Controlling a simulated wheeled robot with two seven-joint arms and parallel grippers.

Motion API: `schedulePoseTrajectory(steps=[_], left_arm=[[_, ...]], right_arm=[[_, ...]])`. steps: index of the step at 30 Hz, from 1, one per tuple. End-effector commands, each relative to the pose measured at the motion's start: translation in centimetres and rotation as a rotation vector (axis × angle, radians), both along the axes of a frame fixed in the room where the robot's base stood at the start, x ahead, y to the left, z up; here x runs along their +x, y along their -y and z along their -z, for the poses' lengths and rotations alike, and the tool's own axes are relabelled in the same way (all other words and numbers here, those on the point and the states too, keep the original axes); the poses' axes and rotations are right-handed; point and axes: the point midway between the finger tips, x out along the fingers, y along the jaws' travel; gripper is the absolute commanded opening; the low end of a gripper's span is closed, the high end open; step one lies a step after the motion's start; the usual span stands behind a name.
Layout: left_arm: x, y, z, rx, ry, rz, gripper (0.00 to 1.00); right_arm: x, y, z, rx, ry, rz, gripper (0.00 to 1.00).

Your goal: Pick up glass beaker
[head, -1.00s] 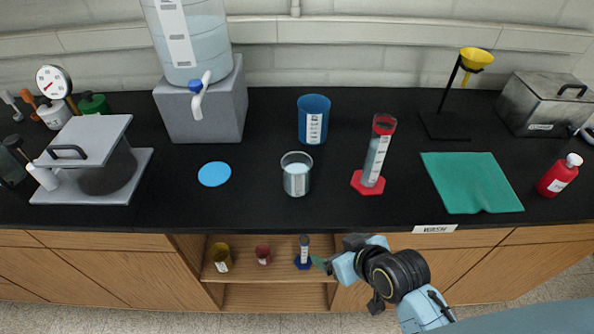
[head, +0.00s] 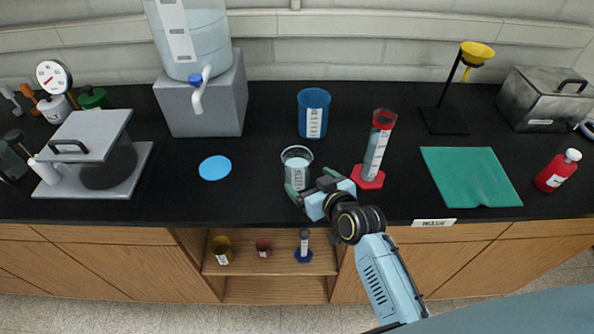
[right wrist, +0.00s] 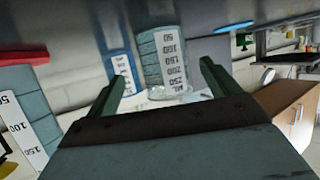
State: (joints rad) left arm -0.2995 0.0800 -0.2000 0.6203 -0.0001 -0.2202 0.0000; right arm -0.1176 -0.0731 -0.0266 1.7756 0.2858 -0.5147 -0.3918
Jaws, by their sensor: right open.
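The glass beaker (head: 297,165) stands upright on the black bench, with clear walls and a white scale label. It also shows in the right wrist view (right wrist: 172,62), beyond and between the two green fingers. My right gripper (head: 306,190) is at the front of the beaker in the head view, its fingers spread and partly covering the beaker's lower part. In the right wrist view my right gripper (right wrist: 163,80) is open with nothing held. I cannot tell whether a finger touches the glass. My left gripper is not in view.
A blue beaker (head: 314,113) stands behind. A red-based graduated cylinder (head: 375,150) stands close to the right, near my right wrist. A light blue disc (head: 215,168) lies left, and a green mat (head: 470,176) lies right. The bench between disc and beaker is clear.

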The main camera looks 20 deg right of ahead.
Motion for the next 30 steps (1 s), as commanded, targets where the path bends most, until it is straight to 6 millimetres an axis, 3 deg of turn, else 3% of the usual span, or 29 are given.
schedulePoseTrajectory(steps=[12, 23, 30], left_arm=[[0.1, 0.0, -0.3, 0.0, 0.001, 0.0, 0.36], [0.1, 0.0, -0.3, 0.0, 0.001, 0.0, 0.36], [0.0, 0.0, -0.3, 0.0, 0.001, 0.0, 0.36]], right_arm=[[4.2, -1.2, 1.2, 0.001, 0.0, 0.002, 0.88], [4.9, -1.4, 1.6, 0.0, -0.002, 0.001, 0.88], [4.9, -1.4, 1.6, 0.0, -0.001, 0.001, 0.59]])
